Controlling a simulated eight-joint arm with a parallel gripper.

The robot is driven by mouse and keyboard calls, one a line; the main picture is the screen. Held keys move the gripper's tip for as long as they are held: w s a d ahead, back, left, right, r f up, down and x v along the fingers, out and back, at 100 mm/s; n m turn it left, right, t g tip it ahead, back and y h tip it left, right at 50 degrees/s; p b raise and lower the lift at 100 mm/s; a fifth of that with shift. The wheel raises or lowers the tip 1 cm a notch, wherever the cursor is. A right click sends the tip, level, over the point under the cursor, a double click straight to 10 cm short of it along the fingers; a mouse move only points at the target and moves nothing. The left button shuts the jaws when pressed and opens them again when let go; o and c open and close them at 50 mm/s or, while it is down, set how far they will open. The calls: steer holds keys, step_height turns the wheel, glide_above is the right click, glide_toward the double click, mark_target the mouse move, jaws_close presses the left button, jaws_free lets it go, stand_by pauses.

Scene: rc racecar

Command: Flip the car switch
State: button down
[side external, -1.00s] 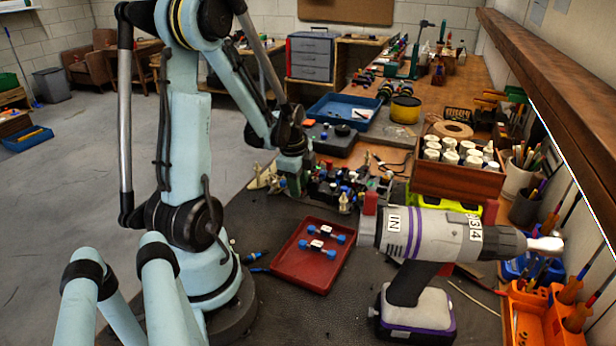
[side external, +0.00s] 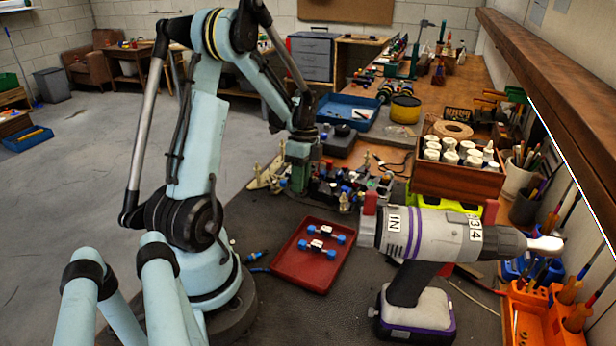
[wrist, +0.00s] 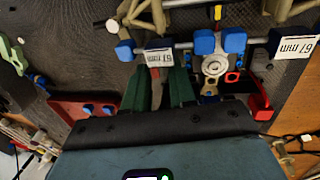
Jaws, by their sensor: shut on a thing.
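The partly built car (side external: 345,185), a cluster of dark, blue and metal parts, sits on the bench in the side view. In the wrist view, the car shows a rod with a 67 mm tag (wrist: 158,57), blue knobs (wrist: 204,42) and a silver plate (wrist: 214,65). My gripper (side external: 298,185) is down at the car's left end. Its green fingers (wrist: 160,88) sit close together below the tagged rod. They are shut on a narrow grey and reddish piece (wrist: 157,80) of the car, mostly hidden. I cannot tell whether this is the switch, or its position.
A red tray (side external: 283,275) with two blue-ended rods lies in front of the car. A large grey and purple drill (side external: 425,235) stands to the right. A wooden box (side external: 455,183) of white bottles is behind it. The dark mat between tray and drill is mostly clear.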

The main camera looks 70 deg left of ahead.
stand_by(0.3)
steer(key=c, duration=1.2)
jaws_free()
steer(key=shift+r, duration=0.1)
steer(key=shift+r, duration=0.3)
steer(key=r, duration=0.3)
steer(key=shift+w+d+r, duration=0.15)
steer(key=shift+d+r, duration=0.25)
steer(key=w+d+r, duration=0.2)
steer(key=d+r, duration=0.4)
steer(key=d, duration=0.4)
steer(key=shift+w+d+r, duration=0.2)
steer(key=shift+w+d, duration=0.05)
steer(key=shift+d, duration=0.05)
